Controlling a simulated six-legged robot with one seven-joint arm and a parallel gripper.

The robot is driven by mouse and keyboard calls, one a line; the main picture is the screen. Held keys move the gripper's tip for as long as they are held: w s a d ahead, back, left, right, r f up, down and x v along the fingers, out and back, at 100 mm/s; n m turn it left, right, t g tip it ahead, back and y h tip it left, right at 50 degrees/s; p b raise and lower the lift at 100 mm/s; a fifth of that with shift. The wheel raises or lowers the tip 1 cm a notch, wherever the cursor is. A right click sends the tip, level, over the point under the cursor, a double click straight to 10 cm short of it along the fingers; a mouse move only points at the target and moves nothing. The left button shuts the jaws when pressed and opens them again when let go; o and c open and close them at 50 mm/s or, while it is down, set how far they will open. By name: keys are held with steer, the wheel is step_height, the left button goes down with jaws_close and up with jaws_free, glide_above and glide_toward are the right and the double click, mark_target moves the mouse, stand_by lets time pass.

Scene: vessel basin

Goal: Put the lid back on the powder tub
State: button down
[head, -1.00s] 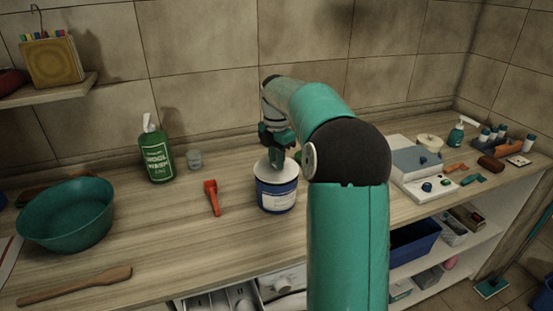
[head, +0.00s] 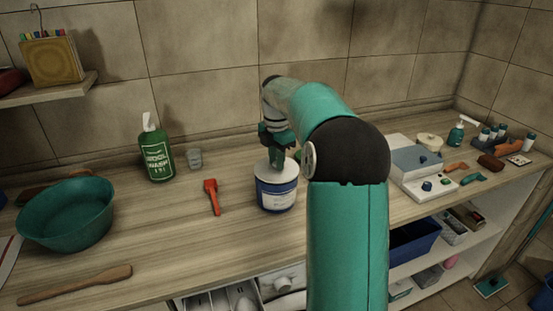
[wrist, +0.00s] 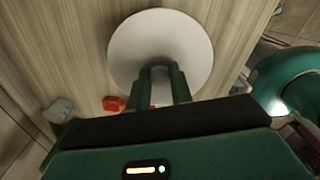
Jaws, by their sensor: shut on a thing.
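The powder tub (head: 276,194) is a blue and white tub standing upright on the wooden counter. A round white lid (head: 264,168) is at its top. In the wrist view the lid (wrist: 158,45) shows as a pale disc covering where the tub's mouth would be. My gripper (head: 277,158) points down over the tub, its fingers (wrist: 158,92) shut on the lid, at a knob or edge that the fingers hide. The lid looks level on or just at the rim; I cannot tell whether it is fully seated.
An orange-red scoop (head: 212,196) lies left of the tub. A white scale-like device (head: 418,165) is at right.

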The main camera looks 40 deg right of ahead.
steer(key=c, duration=1.2)
jaws_free()
steer(key=shift+o, duration=0.6)
steer(key=o, duration=0.4)
steer(key=shift+r, duration=3.5)
steer(key=shift+c, duration=0.4)
jaws_close()
